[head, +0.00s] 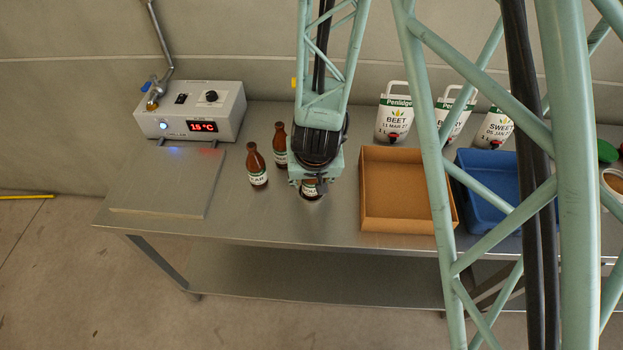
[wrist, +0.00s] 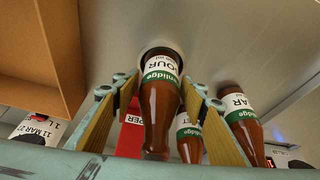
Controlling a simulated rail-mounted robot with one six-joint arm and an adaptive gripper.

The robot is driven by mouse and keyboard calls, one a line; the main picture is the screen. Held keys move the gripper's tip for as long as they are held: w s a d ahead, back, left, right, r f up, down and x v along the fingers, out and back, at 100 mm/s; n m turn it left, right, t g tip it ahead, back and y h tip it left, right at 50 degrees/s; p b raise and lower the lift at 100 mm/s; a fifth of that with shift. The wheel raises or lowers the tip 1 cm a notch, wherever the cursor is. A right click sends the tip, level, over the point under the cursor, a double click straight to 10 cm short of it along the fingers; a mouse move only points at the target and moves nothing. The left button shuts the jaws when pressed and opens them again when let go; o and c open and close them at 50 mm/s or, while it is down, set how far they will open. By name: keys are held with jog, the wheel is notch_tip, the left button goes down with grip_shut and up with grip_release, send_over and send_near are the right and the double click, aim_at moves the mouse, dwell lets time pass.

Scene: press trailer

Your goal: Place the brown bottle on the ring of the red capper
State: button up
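A brown bottle (head: 310,188) with a white and green label stands under my gripper. In the wrist view this bottle (wrist: 161,100) is between the two yellow-padded fingers, its base inside a pale-edged dark round outline. My gripper (wrist: 160,82) is open around it, with narrow gaps beside the bottle. Two more brown bottles stand to its left in the head view: one in front (head: 258,168) and one behind (head: 280,148). A red block with "PER" lettering, seemingly the capper (wrist: 130,135), shows behind the bottle in the wrist view. My arm hides it in the head view.
An empty cardboard box (head: 445,222) stands right of my gripper, then a blue bin (head: 475,200). Labelled juice pouches (head: 393,120) stand behind. A grey control box (head: 190,112) and flat plate (head: 165,185) are at left. The steel table's (head: 260,225) front strip is clear.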

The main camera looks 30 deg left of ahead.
jog(key=shift+o, duration=0.5)
jog(key=shift+r, duration=0.25)
jog(key=shift+r, duration=0.2)
jog(key=p+v, duration=0.4)
jog(key=v, duration=0.7)
jog(key=shift+s+r+p, duration=0.15)
jog(key=shift+r+p, duration=0.1)
jog(key=shift+p, duration=0.1)
jog(key=shift+d, duration=0.1)
